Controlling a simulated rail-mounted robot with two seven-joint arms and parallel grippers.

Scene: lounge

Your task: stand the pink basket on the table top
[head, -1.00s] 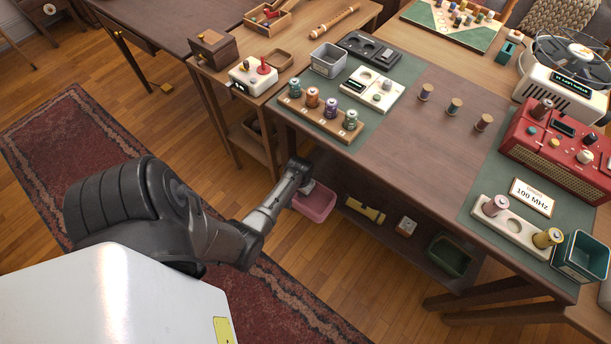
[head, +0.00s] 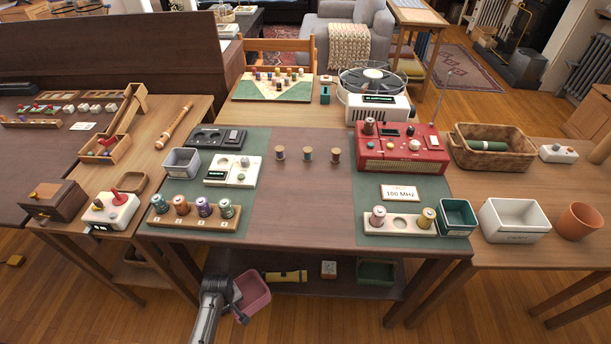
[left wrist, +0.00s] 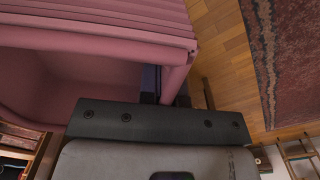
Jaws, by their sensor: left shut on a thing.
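The pink basket (head: 252,292) is at the front of the table, low down near the lower shelf and below the table top (head: 300,225). My left gripper (head: 236,297) is shut on the basket at its left side. In the left wrist view the basket (left wrist: 100,25) fills the upper left, with its wall between the fingers (left wrist: 168,95). The basket looks tilted in the head view. My right gripper is not in view.
A yellow flashlight (head: 286,277) lies on the lower shelf (head: 330,290).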

